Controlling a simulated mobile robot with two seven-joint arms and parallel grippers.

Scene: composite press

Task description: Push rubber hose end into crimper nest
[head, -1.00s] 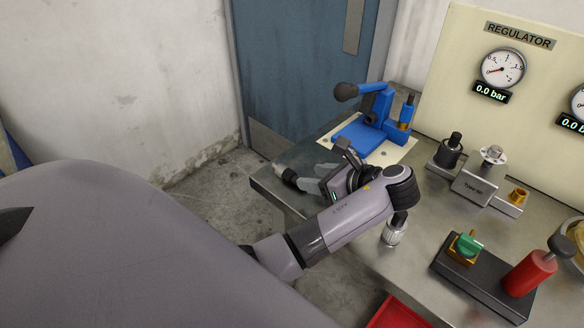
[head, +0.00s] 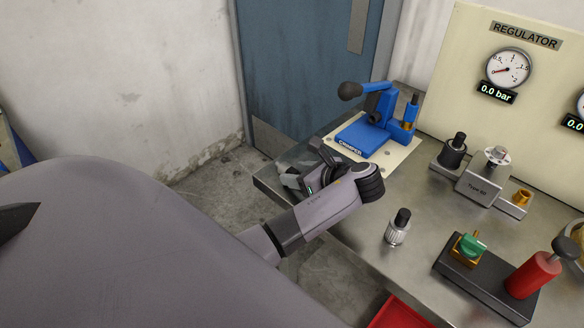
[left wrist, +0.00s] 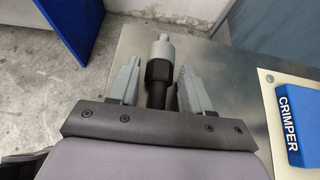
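A short black piece with a light grey end, which looks like the hose end (left wrist: 159,72), lies at the left corner of the bench. In the left wrist view it sits between the two fingers of my left gripper (left wrist: 158,82), its grey end beyond the fingertips. Narrow gaps show on both sides of it. In the head view my left gripper (head: 290,180) largely hides it. The blue crimper (head: 365,138), with a black-knobbed lever, stands behind and right of the gripper; its blue block also shows in the wrist view (left wrist: 303,118). My right gripper is not in view.
A black-topped knurled fitting (head: 397,228) stands on the bench. A Type 60 block (head: 478,186) with fittings and a dark base (head: 480,278) with a green knob and red cylinder are to the right. A regulator panel (head: 450,90) stands behind.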

